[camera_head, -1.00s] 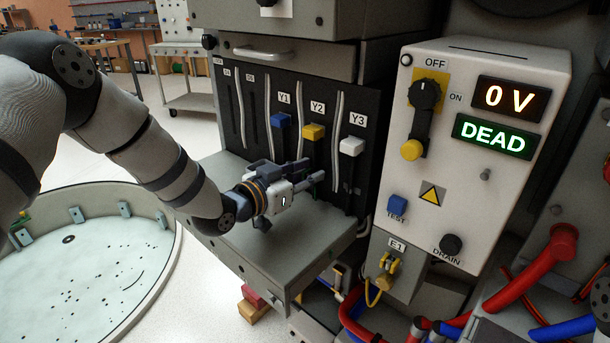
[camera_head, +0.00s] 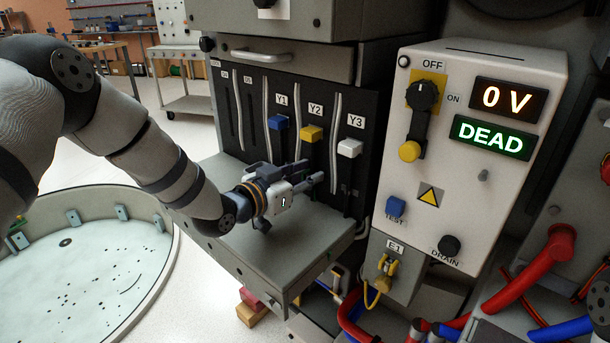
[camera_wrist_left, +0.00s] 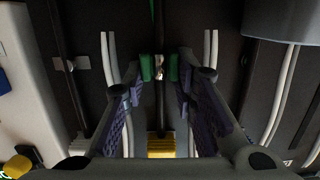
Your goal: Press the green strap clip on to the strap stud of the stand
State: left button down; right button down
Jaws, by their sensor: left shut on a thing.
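My left gripper (camera_head: 312,171) reaches in front of the dark slotted panel, below the yellow Y2 block. In the left wrist view its fingers (camera_wrist_left: 160,70) stand on both sides of small green pieces (camera_wrist_left: 147,67), which look like the green strap clip gripped at the fingertips. A small metal part shows between the green pieces, in front of a dark upright strip. I cannot tell whether it is the strap stud or whether the clip touches it. In the head view the clip is hidden by the fingers. My right gripper is not in view.
The dark panel (camera_head: 232,137) carries blue (camera_head: 278,122), yellow (camera_head: 311,133) and white (camera_head: 349,148) blocks and white cables. A grey ledge (camera_head: 264,258) lies under my gripper. A control box (camera_head: 465,165) reading 0 V and DEAD stands to the right. A round tank (camera_head: 85,300) is at left.

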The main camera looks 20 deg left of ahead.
pick_arm(q)
jog(key=c, duration=1.4)
grip_release()
jog(key=shift+w+r, duration=0.15)
jog(key=shift+r, duration=0.05)
jog(key=shift+o, duration=0.9)
jog(key=shift+w+d, duration=0.1)
jog(key=shift+f, duration=0.1)
